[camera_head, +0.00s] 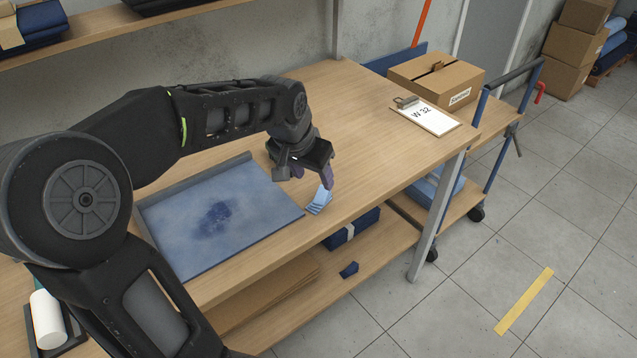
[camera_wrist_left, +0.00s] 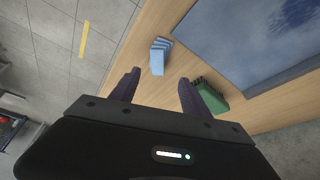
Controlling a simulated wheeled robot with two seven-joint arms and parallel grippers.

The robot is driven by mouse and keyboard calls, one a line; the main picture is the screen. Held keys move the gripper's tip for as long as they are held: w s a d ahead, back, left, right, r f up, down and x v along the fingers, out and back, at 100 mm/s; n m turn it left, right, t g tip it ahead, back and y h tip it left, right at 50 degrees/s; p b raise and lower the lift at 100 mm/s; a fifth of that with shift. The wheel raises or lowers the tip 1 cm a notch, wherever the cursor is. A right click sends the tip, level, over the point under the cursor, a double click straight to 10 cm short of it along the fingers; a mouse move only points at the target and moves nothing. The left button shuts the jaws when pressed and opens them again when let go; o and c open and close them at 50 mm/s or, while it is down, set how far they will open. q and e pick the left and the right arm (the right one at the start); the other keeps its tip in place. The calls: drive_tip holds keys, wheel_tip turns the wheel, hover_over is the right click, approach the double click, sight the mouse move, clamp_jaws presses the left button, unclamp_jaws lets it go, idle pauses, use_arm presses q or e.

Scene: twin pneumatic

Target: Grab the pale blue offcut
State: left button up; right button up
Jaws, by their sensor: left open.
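The pale blue offcut (camera_head: 318,202) is a small striped or layered piece near the front edge of the wooden table, just right of the blue panel. In the left wrist view the offcut (camera_wrist_left: 160,58) lies ahead of the fingertips, roughly in line with the gap between them. My left gripper (camera_head: 313,178) is over the table, behind the offcut. In the wrist view its purple fingers (camera_wrist_left: 158,77) are spread with nothing between them. It appears apart from the offcut. My right gripper is not in view.
A stained blue panel (camera_head: 265,207) lies left of the offcut. A green, dark-bristled item (camera_wrist_left: 210,97) sits beside one finger. A clipboard (camera_head: 426,117) and cardboard box (camera_head: 436,78) are farther right. The table's right half is mostly clear.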

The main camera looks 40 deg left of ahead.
sight(322, 193)
use_arm(q)
drive_tip(key=shift+s+d+r, duration=0.15)
drive_tip(key=shift+s+d, duration=0.05)
drive_tip(key=shift+x, duration=1.45)
drive_tip(key=x, duration=0.5)
drive_tip(key=shift+w+d+p, duration=0.1)
drive_tip(key=shift+p, duration=0.3)
drive_tip(key=shift+c, duration=0.4)
clamp_jaws()
